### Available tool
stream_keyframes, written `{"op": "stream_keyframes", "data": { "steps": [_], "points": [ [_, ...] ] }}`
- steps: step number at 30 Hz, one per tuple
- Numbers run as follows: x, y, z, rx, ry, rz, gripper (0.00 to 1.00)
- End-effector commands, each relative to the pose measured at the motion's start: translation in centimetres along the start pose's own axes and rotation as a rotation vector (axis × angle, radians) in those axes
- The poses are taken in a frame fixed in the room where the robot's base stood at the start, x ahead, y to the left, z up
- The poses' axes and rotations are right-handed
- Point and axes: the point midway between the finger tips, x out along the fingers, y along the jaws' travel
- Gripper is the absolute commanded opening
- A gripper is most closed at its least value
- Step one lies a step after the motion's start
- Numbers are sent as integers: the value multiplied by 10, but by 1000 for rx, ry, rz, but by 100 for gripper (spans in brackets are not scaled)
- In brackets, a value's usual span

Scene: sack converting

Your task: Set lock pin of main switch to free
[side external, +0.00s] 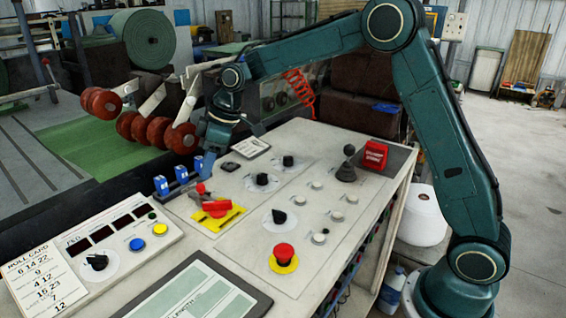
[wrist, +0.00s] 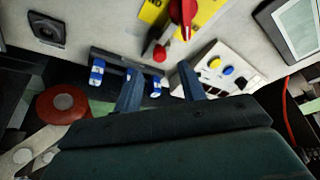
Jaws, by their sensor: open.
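The main switch is a red handle (side external: 216,207) on a yellow plate (side external: 232,216); in the wrist view the handle (wrist: 183,12) is at the top edge, partly cut off. A small red knob (side external: 201,188), which looks like the lock pin, stands beside the handle. In the wrist view this knob (wrist: 160,53) shows just beyond and between my fingertips. My gripper (side external: 208,163) points down behind the knob, apart from it. The pin's exact setting is too small to tell.
A rack with blue-and-white blocks (side external: 161,185) stands close beside my fingers. A panel with yellow and blue buttons (side external: 160,229), a red stop button (side external: 284,251), black knobs (side external: 279,216) and a joystick (side external: 347,165) surround the switch. A tablet (side external: 200,290) lies in front.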

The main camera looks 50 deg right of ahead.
Motion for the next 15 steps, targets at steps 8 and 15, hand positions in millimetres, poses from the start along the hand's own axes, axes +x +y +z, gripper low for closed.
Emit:
{"op": "stream_keyframes", "data": {
  "steps": [8, 15],
  "points": [
    [37, 0, 0, 1, -2, -2, 41],
    [50, 0, 0, 0, 0, -1, 41]
  ]
}}
